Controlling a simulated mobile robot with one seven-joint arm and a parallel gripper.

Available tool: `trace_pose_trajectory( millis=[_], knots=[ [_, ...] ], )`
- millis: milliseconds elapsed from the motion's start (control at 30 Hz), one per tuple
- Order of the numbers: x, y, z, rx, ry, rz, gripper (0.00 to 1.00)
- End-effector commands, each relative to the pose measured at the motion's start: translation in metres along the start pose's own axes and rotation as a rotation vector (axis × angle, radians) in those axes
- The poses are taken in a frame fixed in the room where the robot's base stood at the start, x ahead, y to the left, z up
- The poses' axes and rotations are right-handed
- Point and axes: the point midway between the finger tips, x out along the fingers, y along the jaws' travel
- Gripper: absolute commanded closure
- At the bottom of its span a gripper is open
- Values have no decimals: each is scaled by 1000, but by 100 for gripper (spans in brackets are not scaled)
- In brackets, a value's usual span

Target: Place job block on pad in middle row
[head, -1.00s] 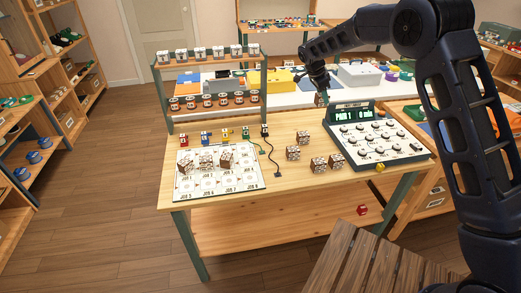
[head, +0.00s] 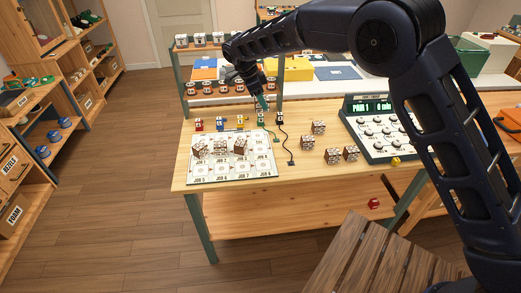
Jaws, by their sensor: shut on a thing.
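My gripper (head: 262,98) hangs over the back of the wooden table, behind the job board. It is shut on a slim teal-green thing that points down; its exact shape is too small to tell. The white job board (head: 214,177) carries printed pads in rows with JOB labels. Three brown-and-white patterned blocks stand on its upper part, at left (head: 199,149), centre (head: 220,148) and right (head: 241,147). Several similar blocks stand on the bare table to the right, one of them nearest the board (head: 307,142). I cannot read which pad each block covers.
A black cord (head: 287,146) runs down the table right of the board. A console (head: 378,133) with a lit display stands farther right. A rack (head: 176,84) rises behind.

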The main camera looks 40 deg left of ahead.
Motion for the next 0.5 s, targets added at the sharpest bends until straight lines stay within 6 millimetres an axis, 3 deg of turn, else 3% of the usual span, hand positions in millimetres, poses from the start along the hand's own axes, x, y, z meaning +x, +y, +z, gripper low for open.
trace_pose_trajectory(
  millis=[167,500],
  knots=[
    [12,4,12,0,2,2,84],
    [80,4,39,0,2,4,84]
  ],
)
